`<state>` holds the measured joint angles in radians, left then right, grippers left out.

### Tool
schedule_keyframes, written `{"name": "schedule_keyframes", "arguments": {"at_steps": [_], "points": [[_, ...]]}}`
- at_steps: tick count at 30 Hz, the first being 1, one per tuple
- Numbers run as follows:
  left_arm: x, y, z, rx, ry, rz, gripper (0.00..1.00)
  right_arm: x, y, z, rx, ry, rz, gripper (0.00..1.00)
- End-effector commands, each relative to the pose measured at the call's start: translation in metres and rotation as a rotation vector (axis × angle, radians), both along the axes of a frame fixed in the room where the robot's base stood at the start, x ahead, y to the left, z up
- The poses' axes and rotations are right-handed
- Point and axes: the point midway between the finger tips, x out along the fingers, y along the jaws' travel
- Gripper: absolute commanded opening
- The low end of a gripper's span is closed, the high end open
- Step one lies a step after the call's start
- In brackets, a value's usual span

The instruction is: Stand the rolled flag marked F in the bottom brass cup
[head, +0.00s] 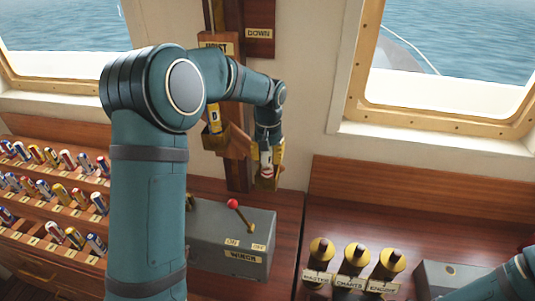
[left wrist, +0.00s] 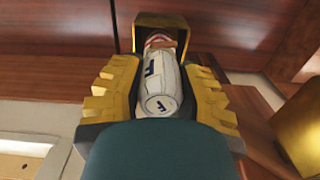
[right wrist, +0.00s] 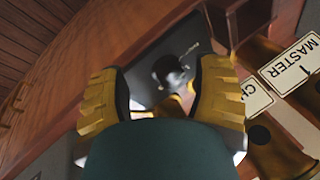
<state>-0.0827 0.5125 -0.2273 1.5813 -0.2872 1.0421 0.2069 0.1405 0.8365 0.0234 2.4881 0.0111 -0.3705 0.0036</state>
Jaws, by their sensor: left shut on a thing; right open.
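The rolled flag marked F (left wrist: 162,88) is white with dark letters and a red-striped far end. My left gripper (left wrist: 155,92) is shut around it, with yellow pads on both sides. The bottom brass cup (left wrist: 205,33) is right beyond the flag, and the flag's far end overlaps its opening; I cannot tell how deep the end sits. In the head view my left gripper (head: 266,162) is low in front of the wooden post, with the flag mostly hidden. My right gripper (right wrist: 165,100) is open and empty.
A flag marked D (head: 214,118) stands in a higher holder on the post. The grey winch box (head: 235,240) with a red-knobbed lever is below. Several brass knobs (head: 352,258) stand right. A rack (head: 50,195) of rolled flags is left.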

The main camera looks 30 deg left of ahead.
Motion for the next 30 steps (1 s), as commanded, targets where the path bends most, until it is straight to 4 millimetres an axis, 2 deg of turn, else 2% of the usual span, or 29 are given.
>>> {"name": "schedule_keyframes", "arguments": {"at_steps": [14,15,16,17,26,30], "points": [[0.0,0.0,-0.002,0.0,0.0,0.0,0.0,0.0,0.0,-0.001,0.0,0.0,0.0,0.64],[0.0,0.0,-0.002,0.0,0.0,0.0,0.51,0.0,0.0,-0.001,0.0,0.0,0.0,0.64],[0.0,0.0,-0.002,0.0,0.0,0.0,0.61,0.0,0.0,-0.001,0.0,0.0,0.0,0.64],[0.0,0.0,-0.002,0.0,0.0,0.0,0.64,0.0,0.0,-0.001,0.0,0.0,0.0,0.64],[0.0,0.0,-0.001,0.0,0.0,0.0,0.64,0.0,0.0,-0.001,0.0,0.0,0.0,0.64],[0.001,0.0,0.01,0.0,-0.002,0.0,0.64,0.0,0.0,-0.001,0.0,0.0,0.0,0.64]]}}
